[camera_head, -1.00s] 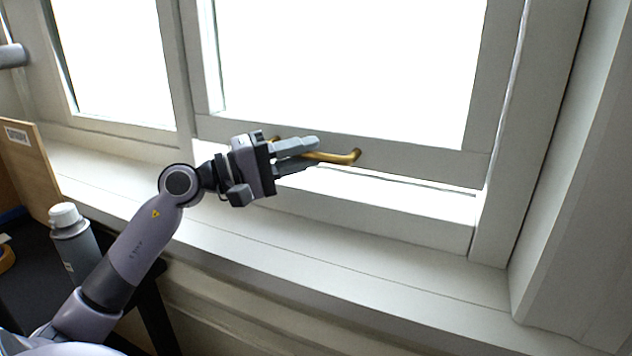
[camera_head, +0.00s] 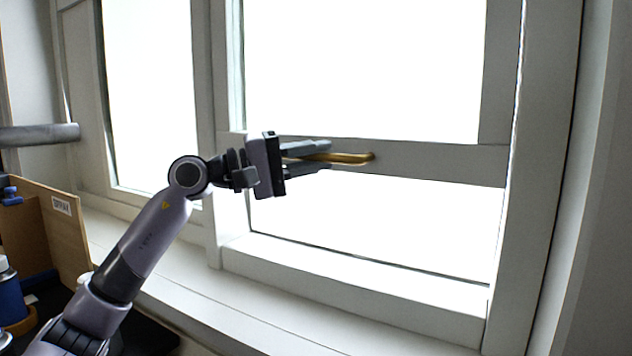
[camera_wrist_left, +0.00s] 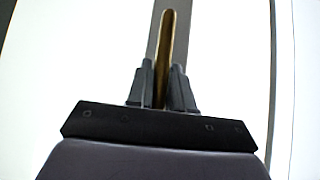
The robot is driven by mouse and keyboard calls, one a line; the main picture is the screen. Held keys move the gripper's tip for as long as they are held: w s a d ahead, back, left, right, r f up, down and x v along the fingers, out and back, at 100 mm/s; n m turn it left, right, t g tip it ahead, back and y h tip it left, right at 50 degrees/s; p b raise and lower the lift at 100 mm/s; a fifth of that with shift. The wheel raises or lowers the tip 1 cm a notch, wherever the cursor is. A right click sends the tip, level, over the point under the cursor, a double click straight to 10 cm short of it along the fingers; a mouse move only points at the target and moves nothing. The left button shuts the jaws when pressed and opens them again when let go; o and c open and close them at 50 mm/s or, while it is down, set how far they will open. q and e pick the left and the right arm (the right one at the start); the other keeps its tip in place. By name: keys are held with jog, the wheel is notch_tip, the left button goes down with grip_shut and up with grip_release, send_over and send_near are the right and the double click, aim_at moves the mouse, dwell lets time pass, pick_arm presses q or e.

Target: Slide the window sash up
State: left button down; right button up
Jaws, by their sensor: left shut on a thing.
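The window sash (camera_head: 440,160) is a grey-white frame that stands raised, with a wide bright gap between its bottom rail and the sill. A brass handle (camera_head: 352,157) is fixed along the bottom rail. My left gripper (camera_head: 328,158) is shut on the handle, one finger above it and one below. In the left wrist view the brass handle (camera_wrist_left: 166,45) runs between the two dark fingers (camera_wrist_left: 162,85). The handle's left end is hidden by the gripper. My right gripper is in neither view.
The white sill (camera_head: 350,278) below is clear. A fixed pane is at left. A wooden board (camera_head: 45,230) with a "SPRAY" label, a blue can (camera_head: 10,298) and a grey bar (camera_head: 40,134) are at the far left. The right jamb (camera_head: 540,180) borders the sash.

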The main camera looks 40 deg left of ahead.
aim_at(313, 114)
pick_arm(q)
notch_tip(313, 114, up, 7)
jog(key=p, duration=0.3)
jog(key=c, duration=1.1)
grip_release()
jog(key=shift+f, duration=0.1)
jog(key=shift+s+a+f+b, duration=0.35)
jog(key=shift+s+b, duration=0.2)
jog(key=shift+b, duration=0.2)
jog(key=b+v, duration=0.1)
jog(key=v, duration=0.1)
jog(key=b+v, duration=0.1)
jog(key=v, duration=0.1)
jog(key=b+v, duration=0.1)
jog(key=v, duration=0.1)
jog(key=shift+r+b, duration=0.3)
jog(key=shift+b, duration=0.1)
